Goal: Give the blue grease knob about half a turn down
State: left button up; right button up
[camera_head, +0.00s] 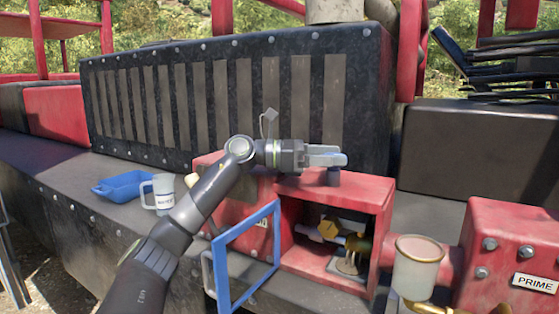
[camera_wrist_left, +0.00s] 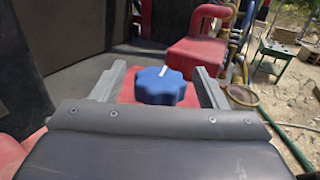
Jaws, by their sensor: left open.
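The blue grease knob (camera_wrist_left: 160,86) is a lobed knob with a white mark on its top, standing on a red surface in the left wrist view. In the head view only a little of the knob (camera_head: 333,176) shows below my left gripper's fingers, on top of the red box (camera_head: 350,190). My left gripper (camera_head: 328,156) is open, with one finger on each side of the knob in the left wrist view (camera_wrist_left: 160,88). A gap shows between the knob and each finger. My right gripper is not in view.
The red box has a blue-framed door (camera_head: 247,262) standing open, with brass fittings inside. A glass cup (camera_head: 417,270) stands right of it. A dark slatted tank rises behind.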

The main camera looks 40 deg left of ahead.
pick_arm(q)
jog(key=b+v, duration=0.7)
jog(key=v, duration=0.7)
jog(key=shift+s+a, duration=0.2)
jog(key=shift+f, duration=0.1)
